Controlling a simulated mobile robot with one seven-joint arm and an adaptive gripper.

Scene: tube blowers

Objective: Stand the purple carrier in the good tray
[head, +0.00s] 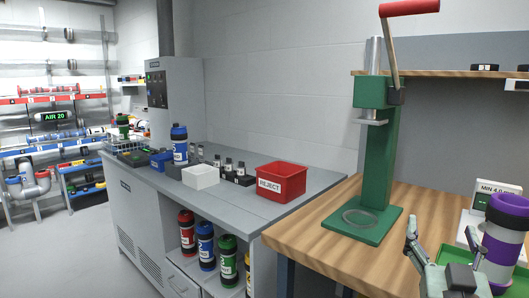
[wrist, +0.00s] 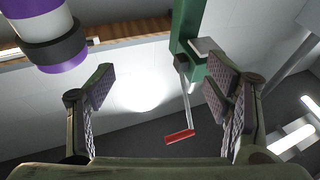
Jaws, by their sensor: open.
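The purple carrier (head: 503,243) stands upright at the right edge of the head view, purple with a white band and black rings. In the upside-down wrist view it (wrist: 60,52) shows at the upper left, outside the jaws. My gripper (head: 443,238) is open and empty, left of the carrier in the head view; its fingers also show in the wrist view (wrist: 160,82). A green tray (head: 519,281) shows partly at the lower right; I cannot tell whether it is the good tray.
A green press (head: 378,160) with a red-handled lever stands on the wooden bench (head: 310,225). A small sign (head: 497,190) stands behind the carrier. A red REJECT bin (head: 281,183) and a white box (head: 201,177) sit on the grey counter. The bench left of the press is clear.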

